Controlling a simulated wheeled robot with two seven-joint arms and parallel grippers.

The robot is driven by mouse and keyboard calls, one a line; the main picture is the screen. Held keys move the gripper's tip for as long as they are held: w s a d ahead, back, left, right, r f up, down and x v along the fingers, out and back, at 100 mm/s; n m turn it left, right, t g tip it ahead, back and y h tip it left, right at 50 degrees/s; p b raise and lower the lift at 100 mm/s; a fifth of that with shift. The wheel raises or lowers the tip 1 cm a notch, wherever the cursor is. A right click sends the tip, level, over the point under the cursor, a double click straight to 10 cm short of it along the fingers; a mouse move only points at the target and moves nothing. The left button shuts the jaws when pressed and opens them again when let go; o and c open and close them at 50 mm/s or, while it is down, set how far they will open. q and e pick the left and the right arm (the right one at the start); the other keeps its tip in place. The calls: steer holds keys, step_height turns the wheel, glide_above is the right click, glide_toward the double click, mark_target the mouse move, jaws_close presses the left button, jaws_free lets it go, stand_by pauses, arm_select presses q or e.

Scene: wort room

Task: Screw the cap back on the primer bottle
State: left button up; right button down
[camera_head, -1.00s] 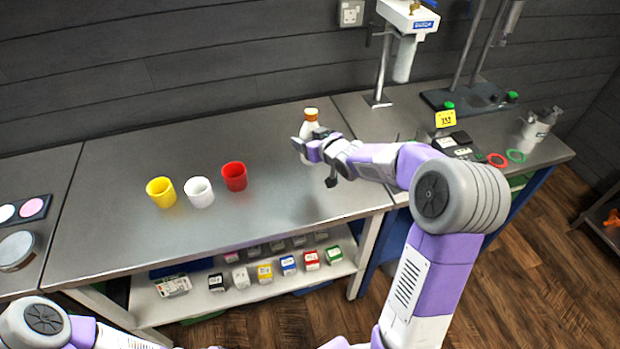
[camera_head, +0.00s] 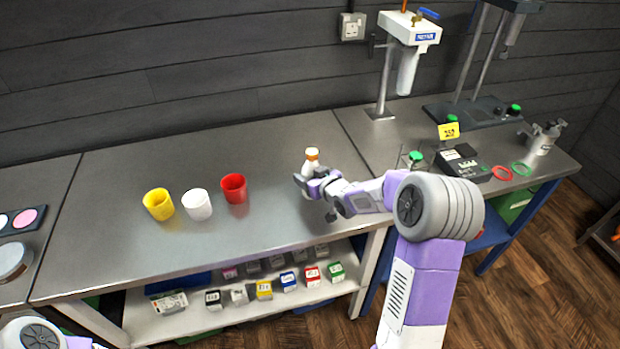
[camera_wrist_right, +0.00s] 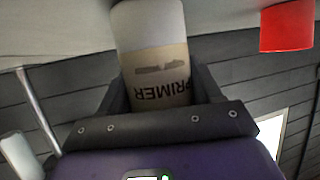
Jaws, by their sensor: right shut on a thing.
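The primer bottle (camera_head: 309,168) is white, with a tan label reading PRIMER. It is upright above the right part of the bench in the head view, and an orange cap (camera_head: 312,153) shows at its top. My right gripper (camera_head: 310,186) is shut around the bottle's body. In the right wrist view the bottle (camera_wrist_right: 150,30) appears upside down between the two dark fingers, and its capped end is hidden. I cannot tell whether its base touches the bench, or how tight the cap is. My left gripper is out of view.
Yellow (camera_head: 158,204), white (camera_head: 197,204) and red (camera_head: 234,188) cups stand left of the bottle on the grey bench (camera_head: 130,240). A tap unit (camera_head: 408,35) stands behind at right. A scale (camera_head: 463,163) is further right. Small boxes sit on the shelf below.

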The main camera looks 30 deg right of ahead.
steer(key=shift+f, duration=0.15)
steer(key=c, duration=0.7)
jaws_free()
steer(key=shift+f, duration=0.15)
steer(key=o, duration=0.5)
steer(key=shift+r, duration=0.2)
steer(key=shift+s+r, duration=0.2)
steer(key=shift+s, duration=0.05)
steer(key=p+v, duration=0.2)
steer(key=v, duration=0.9)
steer(key=shift+s, duration=0.3)
